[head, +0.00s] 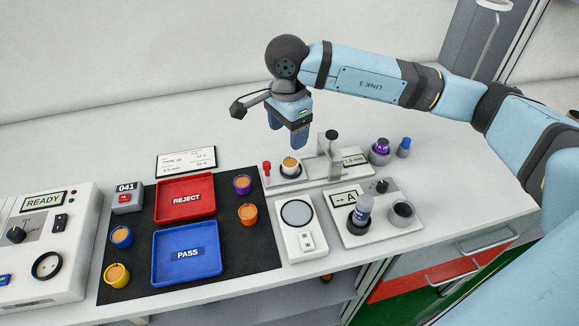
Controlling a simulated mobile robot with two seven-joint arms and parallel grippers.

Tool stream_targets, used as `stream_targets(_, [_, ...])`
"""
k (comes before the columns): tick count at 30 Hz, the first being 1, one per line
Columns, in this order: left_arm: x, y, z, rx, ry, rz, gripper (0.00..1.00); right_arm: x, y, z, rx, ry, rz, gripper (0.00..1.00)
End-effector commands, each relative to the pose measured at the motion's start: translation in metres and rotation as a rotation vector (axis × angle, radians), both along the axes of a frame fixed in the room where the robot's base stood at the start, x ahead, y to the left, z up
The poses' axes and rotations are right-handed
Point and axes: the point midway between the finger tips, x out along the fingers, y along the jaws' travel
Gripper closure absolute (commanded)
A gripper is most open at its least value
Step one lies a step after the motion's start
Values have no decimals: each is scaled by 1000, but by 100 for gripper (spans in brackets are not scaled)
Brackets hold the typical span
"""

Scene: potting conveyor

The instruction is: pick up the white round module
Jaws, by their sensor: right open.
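The white round module (291,167) has an orange-brown top and sits upright in the dark holder of a small white fixture (318,176). My right gripper (288,135) comes in from the right and points down above and slightly behind the module in the picture. Its two blue fingers are apart with nothing between them. A gap shows between the fingertips and the module. My left gripper is not in view.
An upright post with a black knob (332,136) stands right of the module, and a red knob (267,167) left of it. A black mat (262,245) holds a red REJECT tray (211,207), a blue PASS tray (160,258) and several coloured round modules. A round-pad device (308,246) stands in front.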

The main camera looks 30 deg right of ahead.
Motion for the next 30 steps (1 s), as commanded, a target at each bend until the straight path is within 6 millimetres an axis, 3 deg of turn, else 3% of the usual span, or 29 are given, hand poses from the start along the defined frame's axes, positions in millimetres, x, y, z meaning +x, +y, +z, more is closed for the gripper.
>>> stream_targets(6, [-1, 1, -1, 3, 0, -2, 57, -1, 1, -36, 2, 2, -1, 30])
stream_targets(14, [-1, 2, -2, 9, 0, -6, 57, -1, 0, -51, 3, 0, 0, 30])
stream_targets(22, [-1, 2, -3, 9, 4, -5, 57, -4, 0, -90, 4, 2, 0, 30])
stream_targets(30, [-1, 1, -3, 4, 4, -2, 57, -3, 0, -95, 3, -1, 0, 30])
